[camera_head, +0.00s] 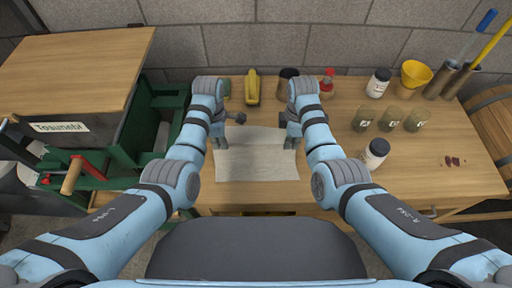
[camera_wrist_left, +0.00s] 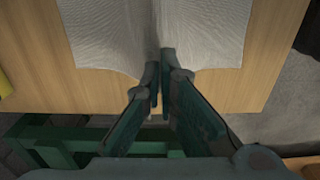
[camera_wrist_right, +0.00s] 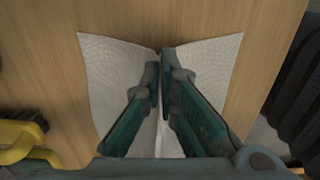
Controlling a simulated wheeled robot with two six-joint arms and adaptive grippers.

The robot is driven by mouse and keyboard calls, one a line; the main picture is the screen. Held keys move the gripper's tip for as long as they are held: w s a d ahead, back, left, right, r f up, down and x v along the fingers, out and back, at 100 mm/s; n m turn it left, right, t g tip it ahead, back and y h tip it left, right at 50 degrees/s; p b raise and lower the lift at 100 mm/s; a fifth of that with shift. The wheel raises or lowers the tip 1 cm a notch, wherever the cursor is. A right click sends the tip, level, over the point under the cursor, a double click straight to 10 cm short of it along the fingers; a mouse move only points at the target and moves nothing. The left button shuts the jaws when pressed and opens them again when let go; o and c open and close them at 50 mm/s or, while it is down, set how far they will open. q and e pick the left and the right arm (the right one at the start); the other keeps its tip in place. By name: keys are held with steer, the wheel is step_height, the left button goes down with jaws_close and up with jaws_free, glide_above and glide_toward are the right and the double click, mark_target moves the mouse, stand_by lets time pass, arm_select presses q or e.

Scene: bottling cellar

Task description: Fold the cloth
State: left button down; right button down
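The pale grey-white cloth (camera_head: 256,165) lies on the wooden workbench between my two grippers. My left gripper (camera_head: 222,146) is at its left edge, and my right gripper (camera_head: 292,146) is at its right edge. In the left wrist view the left fingertips (camera_wrist_left: 160,66) are closed together on the edge of the cloth (camera_wrist_left: 200,30), which puckers into a crease there. In the right wrist view the right fingertips (camera_wrist_right: 160,66) are closed on the opposite edge of the cloth (camera_wrist_right: 112,65), with a crease running from the pinch. My fingers hide the pinched parts.
A yellow object (camera_head: 252,88) lies behind the cloth. A green machine (camera_head: 154,120) stands left.

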arm_select(q)
steer(key=shift+r, duration=0.4)
arm_select(e)
steer(key=shift+r, duration=0.45)
arm_select(q)
steer(key=shift+s+f, duration=0.1)
arm_select(e)
steer(key=shift+s+f, duration=0.1)
steer(key=shift+f, duration=0.05)
